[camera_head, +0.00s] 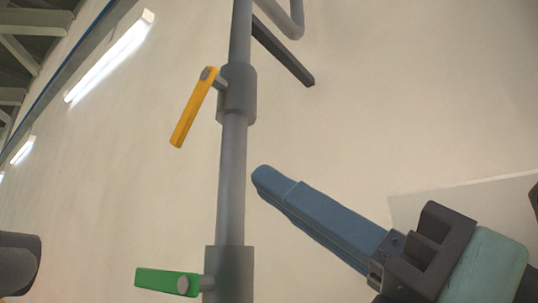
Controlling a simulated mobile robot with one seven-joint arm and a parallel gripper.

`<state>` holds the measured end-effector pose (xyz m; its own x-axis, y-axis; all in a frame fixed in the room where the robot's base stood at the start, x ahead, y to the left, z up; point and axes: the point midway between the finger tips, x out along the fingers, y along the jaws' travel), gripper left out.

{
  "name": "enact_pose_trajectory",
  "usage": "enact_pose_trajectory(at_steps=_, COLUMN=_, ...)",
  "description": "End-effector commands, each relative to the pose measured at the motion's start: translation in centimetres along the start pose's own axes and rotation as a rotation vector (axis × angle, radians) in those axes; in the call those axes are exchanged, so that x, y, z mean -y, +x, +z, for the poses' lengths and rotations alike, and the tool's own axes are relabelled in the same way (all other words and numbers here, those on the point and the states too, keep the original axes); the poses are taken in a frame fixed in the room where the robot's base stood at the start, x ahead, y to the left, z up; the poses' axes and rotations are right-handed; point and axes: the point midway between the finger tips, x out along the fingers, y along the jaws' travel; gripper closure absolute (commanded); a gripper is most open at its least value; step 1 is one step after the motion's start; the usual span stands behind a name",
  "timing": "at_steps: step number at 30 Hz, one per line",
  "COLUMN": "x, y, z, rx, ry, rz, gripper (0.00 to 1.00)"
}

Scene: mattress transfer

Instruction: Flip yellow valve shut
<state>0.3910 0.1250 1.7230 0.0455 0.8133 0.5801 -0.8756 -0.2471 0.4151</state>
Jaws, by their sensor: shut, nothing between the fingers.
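The yellow valve handle (194,107) is at the upper left of the vertical grey pipe (233,175). It hangs down and slightly left from its pivot, at a slant to the pipe. My gripper (262,178) comes in from the lower right with its blue fingers shut and empty. Its tip is just right of the pipe in the picture, lower than the yellow handle and apart from it. The depth between the tip and the pipe is hard to tell.
A green valve handle (167,282) lies nearly level on the lower part of the pipe. A dark bar (284,52) and a bent pipe (285,20) are at the top. A plain wall stands behind. The space left of the pipe, between the two handles, looks clear.

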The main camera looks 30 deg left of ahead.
Motion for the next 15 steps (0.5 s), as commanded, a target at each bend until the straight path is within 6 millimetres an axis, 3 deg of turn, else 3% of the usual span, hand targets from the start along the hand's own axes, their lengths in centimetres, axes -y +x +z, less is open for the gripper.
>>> enact_pose_trajectory(at_steps=6, x=-0.41, y=-0.24, z=0.87, rx=-0.026, ry=-0.346, rz=-0.024, gripper=1.0)
enact_pose_trajectory(at_steps=15, x=-0.57, y=-0.44, z=1.18, rx=-0.044, ry=-0.547, rz=-0.032, gripper=1.0)
